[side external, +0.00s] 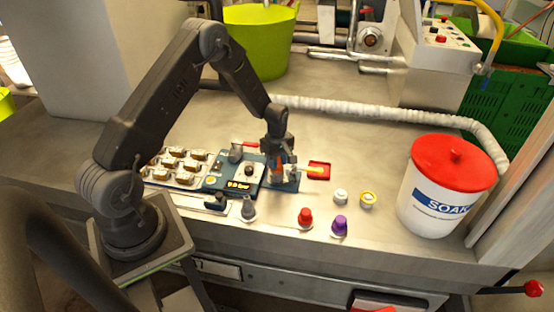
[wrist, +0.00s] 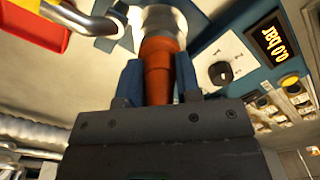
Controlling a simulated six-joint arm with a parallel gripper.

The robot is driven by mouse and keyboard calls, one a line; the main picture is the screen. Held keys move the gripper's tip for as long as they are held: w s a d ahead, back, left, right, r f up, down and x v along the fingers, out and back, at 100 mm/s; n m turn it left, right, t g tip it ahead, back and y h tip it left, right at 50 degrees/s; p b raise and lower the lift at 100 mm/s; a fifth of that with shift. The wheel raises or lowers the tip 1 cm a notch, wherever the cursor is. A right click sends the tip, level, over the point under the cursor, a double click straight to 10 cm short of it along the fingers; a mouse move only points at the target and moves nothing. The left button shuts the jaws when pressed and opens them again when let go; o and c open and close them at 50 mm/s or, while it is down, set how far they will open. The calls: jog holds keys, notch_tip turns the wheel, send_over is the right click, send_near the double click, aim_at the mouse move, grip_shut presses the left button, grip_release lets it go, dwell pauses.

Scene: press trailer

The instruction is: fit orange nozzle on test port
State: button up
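The orange nozzle (wrist: 160,72) is between the two blue fingers of my gripper (wrist: 158,82) in the wrist view, and the fingers close on its sides. Its far end lines up with a pale metal cylinder (wrist: 165,20), apparently the test port, on a blue fixture; the two appear to meet, but I cannot tell how far the nozzle sits on it. In the side view my gripper (side external: 277,166) points down at the right end of the blue test rig (side external: 219,178), with a bit of orange showing. The port is hidden there by my gripper.
Loose red (side external: 305,216), purple (side external: 339,225), white (side external: 340,196), yellow-ringed (side external: 368,199) and grey (side external: 249,209) pieces stand in front. A red tray (side external: 319,164) lies right of the rig. The SOAK bucket (side external: 432,205) stands at right. A bent metal pipe (wrist: 88,20) is close to the nozzle.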

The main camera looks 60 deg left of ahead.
jog(key=shift+o, duration=0.8)
jog(key=shift+r, duration=5.55)
notch_tip(320, 180, up, 9)
